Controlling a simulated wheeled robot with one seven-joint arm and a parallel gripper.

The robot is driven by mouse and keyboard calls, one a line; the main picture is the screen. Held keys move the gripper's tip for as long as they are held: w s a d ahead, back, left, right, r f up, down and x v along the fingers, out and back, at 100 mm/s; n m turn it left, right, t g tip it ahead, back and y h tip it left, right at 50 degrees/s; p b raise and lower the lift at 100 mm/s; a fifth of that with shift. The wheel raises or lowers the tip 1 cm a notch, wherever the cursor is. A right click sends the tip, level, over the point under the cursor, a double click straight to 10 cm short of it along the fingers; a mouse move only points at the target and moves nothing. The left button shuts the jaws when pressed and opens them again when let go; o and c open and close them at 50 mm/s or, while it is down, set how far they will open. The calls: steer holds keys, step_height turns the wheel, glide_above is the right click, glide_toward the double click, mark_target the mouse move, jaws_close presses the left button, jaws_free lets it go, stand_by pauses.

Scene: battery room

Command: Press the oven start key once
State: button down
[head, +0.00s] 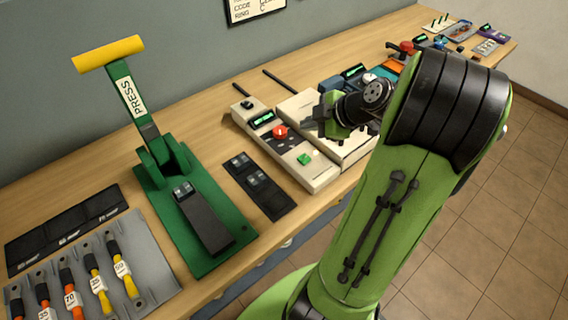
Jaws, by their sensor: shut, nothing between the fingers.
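My gripper (322,122) is shut and empty. In the picture it sits up and right of the green key, over the beige box behind. It looks apart from the key, though its height is hard to judge. My green arm hides the bench to its right.
A green press (215,231) with a yellow-handled lever (110,53) stands left. Dark trays (260,186) lie between it and the beige device. More devices stand farther right.

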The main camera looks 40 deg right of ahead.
steer(key=shift+d, duration=0.1)
steer(key=b, duration=0.6)
glide_above(307, 160)
step_height(307, 160, down, 8)
steer(key=shift+f, duration=0.1)
steer(key=shift+f+b, duration=0.3)
steer(key=shift+f, duration=0.05)
stand_by(1.5)
steer(key=shift+f+b, duration=0.35)
steer(key=shift+b, duration=0.25)
steer(key=shift+f+b, duration=0.45)
steer(key=shift+b, duration=0.1)
stand_by(0.4)
steer(key=shift+r+p, duration=0.5)
steer(key=shift+r, duration=0.4)
